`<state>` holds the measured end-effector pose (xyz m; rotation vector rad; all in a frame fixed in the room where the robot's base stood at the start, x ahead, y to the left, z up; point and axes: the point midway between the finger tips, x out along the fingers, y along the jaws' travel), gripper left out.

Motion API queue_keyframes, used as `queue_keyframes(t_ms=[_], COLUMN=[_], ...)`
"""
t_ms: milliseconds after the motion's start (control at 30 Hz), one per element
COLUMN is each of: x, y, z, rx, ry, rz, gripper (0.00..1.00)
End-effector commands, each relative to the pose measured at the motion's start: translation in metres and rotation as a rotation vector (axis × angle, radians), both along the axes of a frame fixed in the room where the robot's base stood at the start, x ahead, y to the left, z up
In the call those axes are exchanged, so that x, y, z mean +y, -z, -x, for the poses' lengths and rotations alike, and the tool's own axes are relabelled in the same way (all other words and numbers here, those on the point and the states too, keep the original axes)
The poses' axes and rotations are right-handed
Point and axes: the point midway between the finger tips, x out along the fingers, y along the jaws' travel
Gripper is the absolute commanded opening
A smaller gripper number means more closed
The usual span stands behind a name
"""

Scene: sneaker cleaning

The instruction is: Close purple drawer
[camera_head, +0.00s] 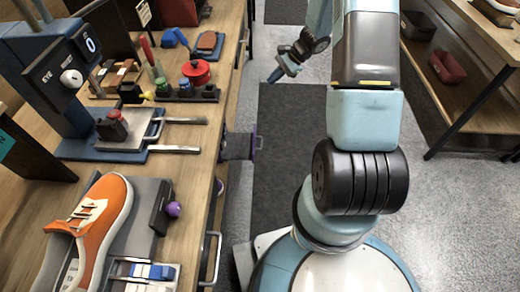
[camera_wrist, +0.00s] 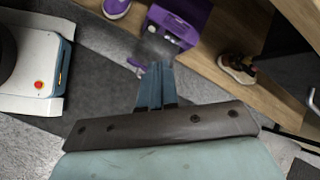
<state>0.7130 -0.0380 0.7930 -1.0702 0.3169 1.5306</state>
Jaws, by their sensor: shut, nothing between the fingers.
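The purple drawer (camera_head: 240,147) sticks out from the front of the workbench over the dark floor mat in the head view. Its purple handle (camera_head: 259,143) is at the outer end. In the wrist view the purple drawer (camera_wrist: 182,20) is open at the top, with small pale items inside. My gripper (camera_head: 274,76) is beyond the drawer in the head view, apart from it. In the wrist view my gripper (camera_wrist: 155,70) has its fingers together and empty, below the drawer in the picture.
The workbench (camera_head: 190,160) on the left holds an orange sneaker (camera_head: 104,205), a red pot (camera_head: 196,72) and tools. A silver handle (camera_head: 211,258) juts from its front nearer me. The floor mat (camera_head: 290,130) is clear. A shelf with a red bin (camera_head: 447,66) stands at right.

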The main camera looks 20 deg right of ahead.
Motion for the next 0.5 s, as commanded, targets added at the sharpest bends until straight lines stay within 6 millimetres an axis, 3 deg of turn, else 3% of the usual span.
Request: queue_keyframes(t_ms=[33, 267, 500], x=[-0.004, -0.02, -0.033], y=[0.021, 0.109, 0.205], z=[-0.001, -0.001, 0.015], rx=[0.026, 0.126, 0.232], ry=[0.033, 0.19, 0.359], rz=[-0.015, -0.076, -0.126], gripper=[0.0, 0.0, 0.0])
